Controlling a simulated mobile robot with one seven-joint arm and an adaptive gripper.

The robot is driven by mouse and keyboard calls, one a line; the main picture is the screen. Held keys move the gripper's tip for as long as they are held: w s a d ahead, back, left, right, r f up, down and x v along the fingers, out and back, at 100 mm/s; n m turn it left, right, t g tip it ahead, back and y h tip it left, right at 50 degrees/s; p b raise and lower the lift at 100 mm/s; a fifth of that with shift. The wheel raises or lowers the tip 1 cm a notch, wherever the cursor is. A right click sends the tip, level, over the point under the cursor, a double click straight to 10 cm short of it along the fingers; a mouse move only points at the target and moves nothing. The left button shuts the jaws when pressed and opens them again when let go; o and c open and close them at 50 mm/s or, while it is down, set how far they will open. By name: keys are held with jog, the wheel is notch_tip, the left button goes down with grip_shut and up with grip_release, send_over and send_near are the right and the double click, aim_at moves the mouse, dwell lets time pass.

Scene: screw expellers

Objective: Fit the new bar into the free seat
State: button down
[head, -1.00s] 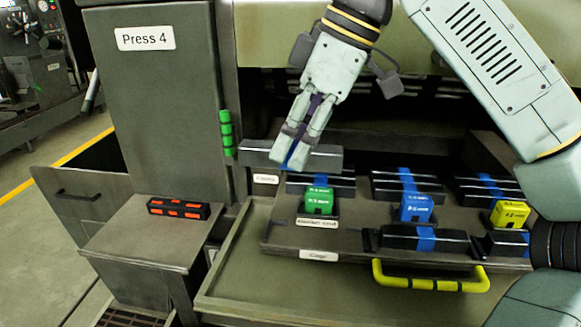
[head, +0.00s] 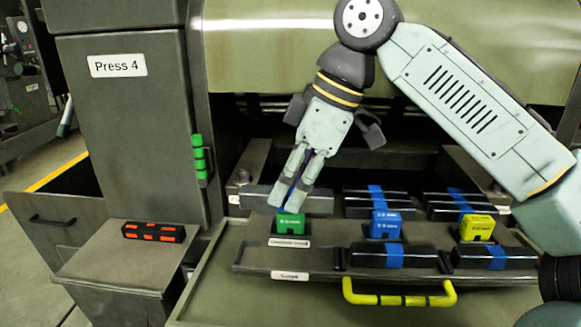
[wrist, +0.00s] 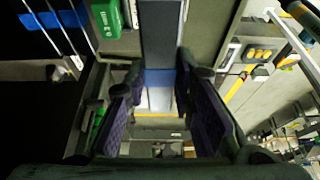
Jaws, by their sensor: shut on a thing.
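My gripper (head: 297,190) is shut on a dark grey bar (head: 257,197) with a blue band at its middle. The bar lies level, crosswise, just behind a green block (head: 291,224) on the cage tray (head: 262,257). In the wrist view the bar (wrist: 161,35) runs away between my two fingers (wrist: 160,85), its blue band between them. I cannot tell whether the bar touches the tray. Dark bars with blue bands sit behind a blue block (head: 385,225) and a yellow block (head: 477,229). The held bar and fingers hide what lies behind the green block, so no empty seat shows clearly there.
Two more banded bars (head: 372,256) lie along the tray's front, with a yellow handle (head: 398,299) below. The tray's front left is bare. A black and orange bar (head: 154,231) lies on a side stand (head: 112,266). The Press 4 cabinet (head: 125,120) stands left.

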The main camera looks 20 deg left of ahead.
jog(key=shift+f+b, duration=1.45)
jog(key=shift+f, duration=2.75)
jog(key=shift+f, duration=0.8)
jog(key=c, duration=1.3)
grip_release()
jog(key=o, duration=0.4)
